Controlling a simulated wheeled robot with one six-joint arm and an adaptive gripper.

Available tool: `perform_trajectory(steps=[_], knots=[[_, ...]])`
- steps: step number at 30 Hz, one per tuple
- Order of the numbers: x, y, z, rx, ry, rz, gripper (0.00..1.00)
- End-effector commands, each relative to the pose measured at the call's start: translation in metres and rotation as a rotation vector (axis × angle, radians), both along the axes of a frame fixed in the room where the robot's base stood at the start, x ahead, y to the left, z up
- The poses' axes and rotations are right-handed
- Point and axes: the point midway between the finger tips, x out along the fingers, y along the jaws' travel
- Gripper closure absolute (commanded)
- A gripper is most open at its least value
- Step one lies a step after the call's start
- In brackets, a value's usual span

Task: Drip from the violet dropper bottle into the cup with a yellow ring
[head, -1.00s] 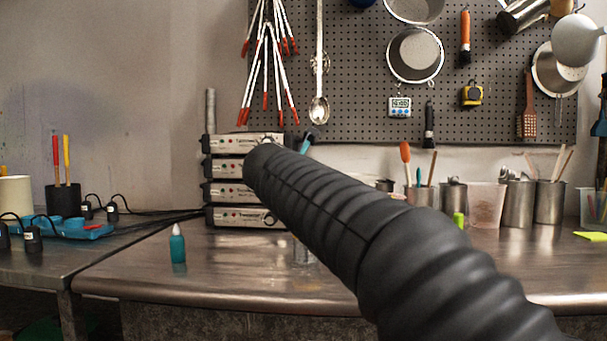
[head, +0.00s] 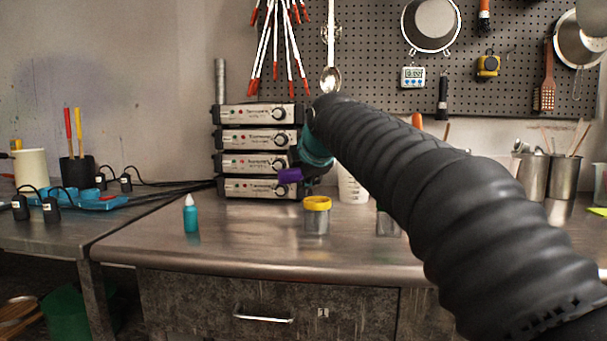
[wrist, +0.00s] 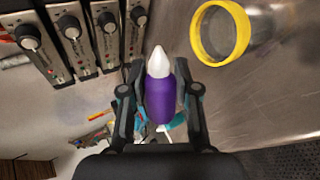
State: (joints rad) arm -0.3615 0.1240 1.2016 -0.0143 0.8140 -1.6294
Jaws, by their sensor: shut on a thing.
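The violet dropper bottle (wrist: 161,100), with a white tip, is held between the two fingers of my gripper (wrist: 160,88). In the head view the violet bottle (head: 290,175) lies tilted close to horizontal, above the bench. The clear cup with a yellow ring (head: 317,220) stands upright on the bench, below and slightly right of the bottle. In the wrist view the yellow-ringed cup (wrist: 243,35) is at the upper right, apart from the bottle's tip. My gripper (head: 308,170) in the head view is partly hidden by my arm.
A teal dropper bottle (head: 190,214) stands left on the bench. Another clear cup (head: 388,224) is partly hidden by my arm. Stacked control boxes (head: 255,164) stand close behind the violet bottle. The bench (head: 250,232) between teal bottle and yellow-ringed cup is free.

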Motion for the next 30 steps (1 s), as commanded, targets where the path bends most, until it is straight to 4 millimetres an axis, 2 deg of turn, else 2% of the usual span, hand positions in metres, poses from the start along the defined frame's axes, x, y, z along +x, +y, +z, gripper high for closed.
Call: perform_trajectory(steps=[7, 18, 24, 30], knots=[[0.0, 0.0002, -0.0054, 0.228, 0.094, -0.003, 1.0], [0.0022, -0.0046, -0.0024, 0.556, 0.228, -0.002, 1.0], [0.0022, -0.0053, 0.0009, 0.662, 0.273, -0.001, 1.0], [0.0018, -0.0051, 0.0033, 0.689, 0.284, 0.001, 1.0]])
